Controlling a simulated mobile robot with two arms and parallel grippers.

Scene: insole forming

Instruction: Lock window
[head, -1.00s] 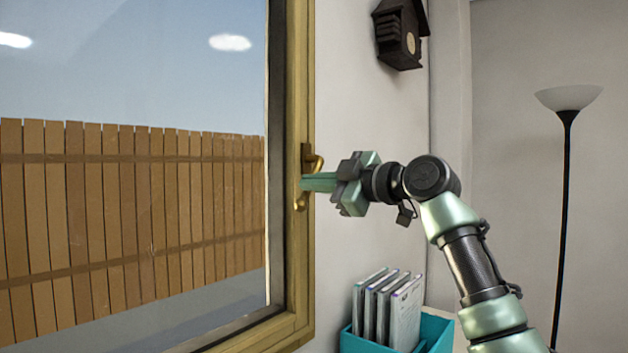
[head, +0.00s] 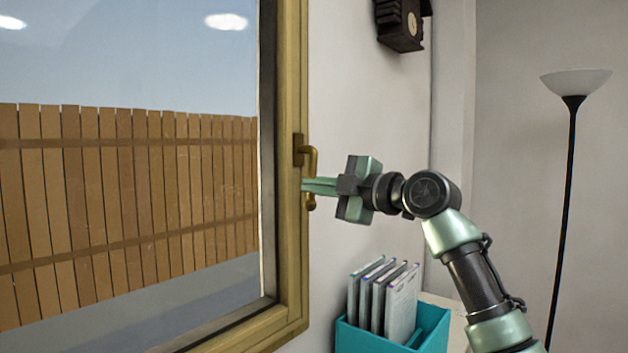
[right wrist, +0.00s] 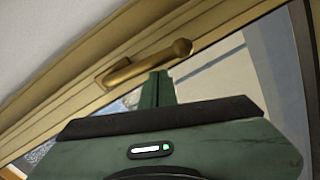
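The window has a tan wooden frame (head: 292,240) with a brass handle (head: 312,158) on its right side. The handle's lever hangs down from its plate, and its lower tip shows below my fingers. My right gripper (head: 306,186) has its green fingers together across the lever's lower part, hiding some of it. In the right wrist view, the handle (right wrist: 150,62) lies along the frame (right wrist: 50,118), and the closed fingers (right wrist: 158,82) are right beside the lever, not around it. Whether they touch it is hard to tell. My left gripper is not in view.
A teal box (head: 372,342) with several upright folders (head: 402,305) stands below my right arm. A dark birdhouse (head: 398,25) hangs on the wall above it. A floor lamp (head: 572,130) stands at the right. The wall around the handle is otherwise clear.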

